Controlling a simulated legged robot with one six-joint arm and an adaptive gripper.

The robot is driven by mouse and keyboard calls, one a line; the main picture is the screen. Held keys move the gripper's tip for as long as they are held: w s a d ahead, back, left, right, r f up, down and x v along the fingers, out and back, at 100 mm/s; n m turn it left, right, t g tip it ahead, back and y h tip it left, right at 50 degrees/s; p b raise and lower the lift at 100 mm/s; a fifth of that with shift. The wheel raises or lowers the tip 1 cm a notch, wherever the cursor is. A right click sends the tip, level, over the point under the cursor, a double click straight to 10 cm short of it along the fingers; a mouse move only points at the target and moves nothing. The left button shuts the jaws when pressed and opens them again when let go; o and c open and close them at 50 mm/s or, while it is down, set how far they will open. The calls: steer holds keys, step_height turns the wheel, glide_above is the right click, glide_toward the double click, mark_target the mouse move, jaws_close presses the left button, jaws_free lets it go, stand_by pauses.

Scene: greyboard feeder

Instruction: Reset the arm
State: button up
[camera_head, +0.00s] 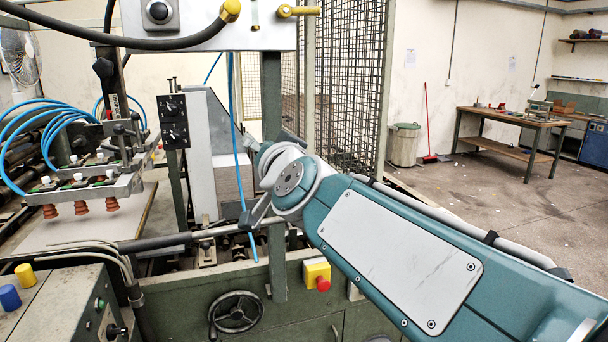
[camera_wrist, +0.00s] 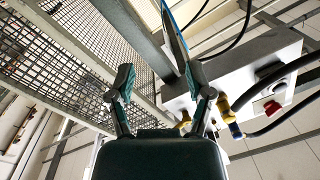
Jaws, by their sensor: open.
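My gripper (camera_wrist: 160,90) is open in the wrist view, with its two fingers spread apart and nothing between them. Behind the fingers are a grey metal post and a light panel. In the head view my teal and grey arm reaches in from the lower right toward the feeder machine (camera_head: 245,295). The arm's far end is beside the machine's front, near a blue hose (camera_head: 238,140). The gripper's fingers are mostly hidden behind the arm's joint there.
A wire mesh guard (camera_head: 350,80) stands close behind the arm. A control box (camera_head: 200,25) with black cables hangs above. A red emergency button (camera_head: 322,284) and a handwheel (camera_head: 235,312) are on the machine's front. Open floor and a workbench (camera_head: 505,122) lie at the right.

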steer(key=s+d+f+g+h, duration=0.3)
steer(key=s+d+f+g, duration=0.2)
steer(key=s+d+f, duration=0.6)
steer(key=s+d+f+n+g+h, duration=0.1)
steer(key=s+d+f+g+h, duration=0.2)
steer(key=f, duration=1.5)
steer(key=s+d+g, duration=0.3)
steer(key=s+d, duration=0.4)
steer(key=s, duration=0.3)
steer(key=shift+s+d+n+h, duration=0.3)
steer(key=shift+d+h, duration=0.1)
